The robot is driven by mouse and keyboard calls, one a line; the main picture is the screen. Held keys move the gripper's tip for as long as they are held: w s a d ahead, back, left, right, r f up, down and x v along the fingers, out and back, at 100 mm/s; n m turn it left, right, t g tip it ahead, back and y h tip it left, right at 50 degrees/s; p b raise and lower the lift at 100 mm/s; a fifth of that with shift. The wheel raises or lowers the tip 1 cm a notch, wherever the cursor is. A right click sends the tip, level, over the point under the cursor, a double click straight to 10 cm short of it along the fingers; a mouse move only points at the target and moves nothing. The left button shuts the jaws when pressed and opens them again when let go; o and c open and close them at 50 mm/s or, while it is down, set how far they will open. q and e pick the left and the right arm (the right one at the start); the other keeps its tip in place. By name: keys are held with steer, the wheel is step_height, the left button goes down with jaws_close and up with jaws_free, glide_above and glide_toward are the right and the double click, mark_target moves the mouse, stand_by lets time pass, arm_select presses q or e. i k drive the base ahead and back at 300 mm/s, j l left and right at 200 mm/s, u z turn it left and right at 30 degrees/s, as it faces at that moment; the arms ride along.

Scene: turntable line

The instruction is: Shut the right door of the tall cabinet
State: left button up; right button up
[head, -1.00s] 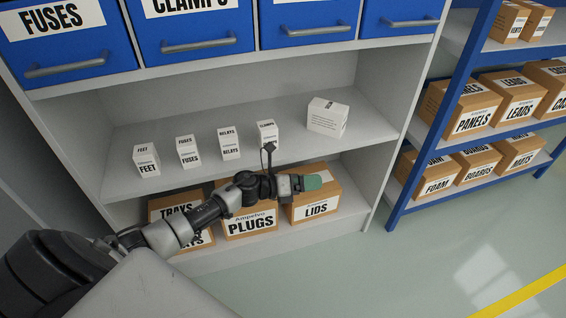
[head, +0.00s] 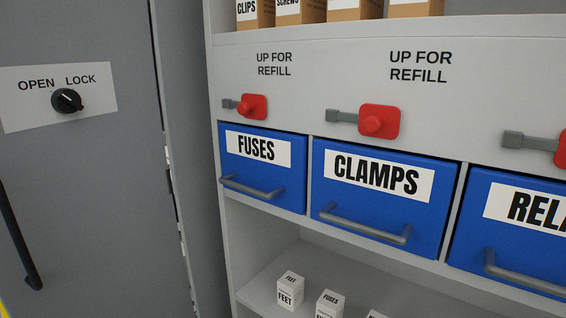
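A tall grey cabinet front (head: 100,190) fills the left of the head view. It carries a light plate marked OPEN and LOCK (head: 25,110) with a black knob (head: 67,100). A long black handle (head: 17,235) runs down at its left edge. A narrow strip (head: 172,190) with dark and white bits shows along its right edge, beside a plain grey panel (head: 193,150). I cannot tell from this view whether this is the right door or how far it stands open.
A shelf unit stands right of the cabinet, with blue drawers labelled FUSES (head: 262,178) and CLAMPS (head: 385,215), red switches (head: 378,121) above them, and small white boxes (head: 290,290) below.

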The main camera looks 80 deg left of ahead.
mark_target(90, 228)
steer(key=i+u, duration=0.15)
steer(key=u, duration=1.75)
